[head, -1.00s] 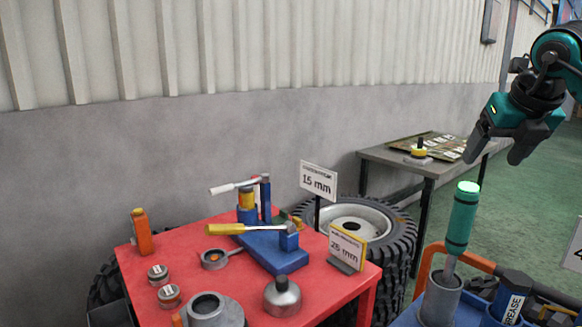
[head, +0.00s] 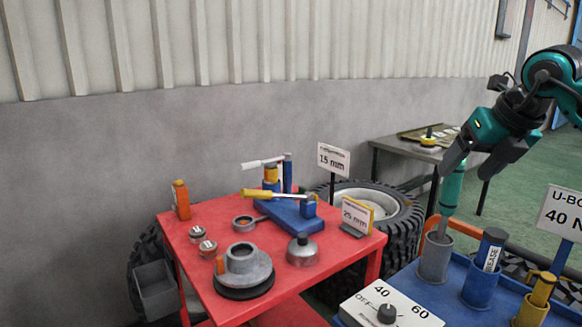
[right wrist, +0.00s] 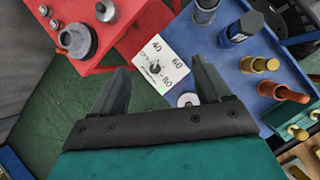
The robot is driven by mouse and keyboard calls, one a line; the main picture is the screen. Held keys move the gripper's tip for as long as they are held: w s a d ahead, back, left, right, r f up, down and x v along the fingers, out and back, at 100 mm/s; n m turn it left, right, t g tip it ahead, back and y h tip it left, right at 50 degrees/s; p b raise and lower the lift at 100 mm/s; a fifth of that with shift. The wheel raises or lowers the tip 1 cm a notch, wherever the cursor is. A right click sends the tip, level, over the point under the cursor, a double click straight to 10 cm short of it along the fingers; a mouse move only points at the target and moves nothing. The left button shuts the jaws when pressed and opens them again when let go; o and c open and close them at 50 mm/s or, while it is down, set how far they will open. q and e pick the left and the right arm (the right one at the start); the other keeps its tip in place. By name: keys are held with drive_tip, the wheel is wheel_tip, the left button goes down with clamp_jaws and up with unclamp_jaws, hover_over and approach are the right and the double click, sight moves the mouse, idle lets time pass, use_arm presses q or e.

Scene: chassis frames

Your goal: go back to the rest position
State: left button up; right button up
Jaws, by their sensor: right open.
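My right gripper (head: 470,168) hangs at the right of the head view, fingers pointing down, open and empty. It overlaps the top of a teal-handled tool (head: 451,192) that stands in a grey cup (head: 435,258) on the blue cart (head: 408,283). In the right wrist view the open fingers (right wrist: 160,66) hold nothing between them; a white dial plate (right wrist: 157,66) shows beyond and below. My left gripper is not in view.
A red table (head: 205,270) carries a blue fixture (head: 292,218), a grey flanged part (head: 243,265) and tins. On the blue cart are a grease tube (head: 490,250) and a dial plate (head: 372,312). A tyre (head: 405,225) and grey table (head: 385,146) stand behind.

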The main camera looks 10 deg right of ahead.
drive_tip(key=s+a+f+m+y, duration=0.1)
drive_tip(key=a+f+y, duration=0.4)
drive_tip(key=a, duration=0.5)
drive_tip(key=s+a+f+g+y, duration=0.1)
drive_tip(key=a+f+y, duration=0.4)
drive_tip(key=a, duration=0.5)
drive_tip(key=s+a+f+m+y, duration=0.1)
drive_tip(key=a+f+y, duration=0.2)
drive_tip(key=a+y, duration=0.55)
drive_tip(key=s+d+f+m+t+h, duration=0.1)
drive_tip(key=d+f+m+t+h, duration=0.1)
drive_tip(key=f+m+t+h, duration=0.6)
drive_tip(key=s+d+f+m+t+h, duration=0.15)
drive_tip(key=f+m+t, duration=0.35)
drive_tip(key=m, duration=0.8)
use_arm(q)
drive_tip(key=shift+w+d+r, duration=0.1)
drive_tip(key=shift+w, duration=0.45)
use_arm(e)
drive_tip(key=s+d+f+m+g+h, duration=0.2)
drive_tip(key=s+f+m+g+h, duration=0.1)
drive_tip(key=s+f, duration=0.4)
drive_tip(key=s+d+f+m+g+h, duration=0.2)
drive_tip(key=s+f+m+g+h, duration=0.2)
drive_tip(key=f, duration=0.8)
drive_tip(key=s+m, duration=0.2)
drive_tip(key=s, duration=0.1)
drive_tip(key=shift+s+d+g+h, duration=0.2)
drive_tip(key=shift+g+h, duration=0.1)
